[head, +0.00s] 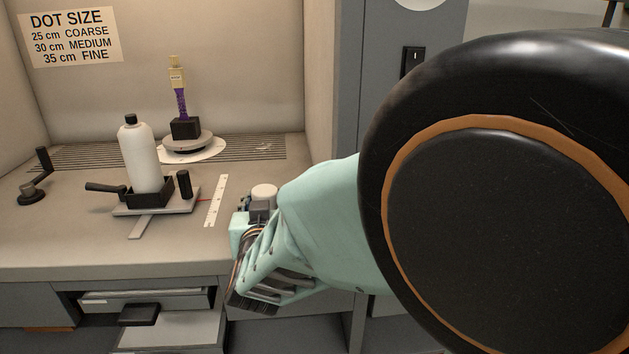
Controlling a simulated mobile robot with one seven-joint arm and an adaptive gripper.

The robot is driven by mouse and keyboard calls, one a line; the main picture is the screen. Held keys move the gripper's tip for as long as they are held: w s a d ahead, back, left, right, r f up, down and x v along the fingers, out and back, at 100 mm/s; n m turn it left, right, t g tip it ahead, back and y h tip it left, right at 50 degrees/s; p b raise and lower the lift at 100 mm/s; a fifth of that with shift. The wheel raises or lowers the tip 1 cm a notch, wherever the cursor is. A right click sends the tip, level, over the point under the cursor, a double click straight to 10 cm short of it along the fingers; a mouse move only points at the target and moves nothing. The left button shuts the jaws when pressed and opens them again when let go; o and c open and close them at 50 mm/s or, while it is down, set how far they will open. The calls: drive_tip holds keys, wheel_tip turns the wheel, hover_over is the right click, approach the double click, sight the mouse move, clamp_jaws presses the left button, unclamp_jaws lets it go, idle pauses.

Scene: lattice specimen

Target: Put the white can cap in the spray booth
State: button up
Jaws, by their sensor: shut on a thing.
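The white can cap (264,190) shows as a small rounded white top at my gripper (257,207), over the booth floor near its front right side. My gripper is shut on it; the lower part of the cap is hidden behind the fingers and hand. I cannot tell whether the cap touches the floor. The spray booth (230,60) is a beige walled enclosure with a flat floor, open toward me.
A white spray can (138,158) with a black top stands in a holder on a plate. Behind it, a purple and yellow specimen (180,95) stands on a turntable (188,143). A white ruler (216,201) lies left of my gripper. A crank (33,185) is far left; an open drawer (150,300) is below.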

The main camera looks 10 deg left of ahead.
drive_tip(key=shift+f, duration=0.55)
drive_tip(key=shift+r, duration=0.1)
drive_tip(key=o, duration=1.1)
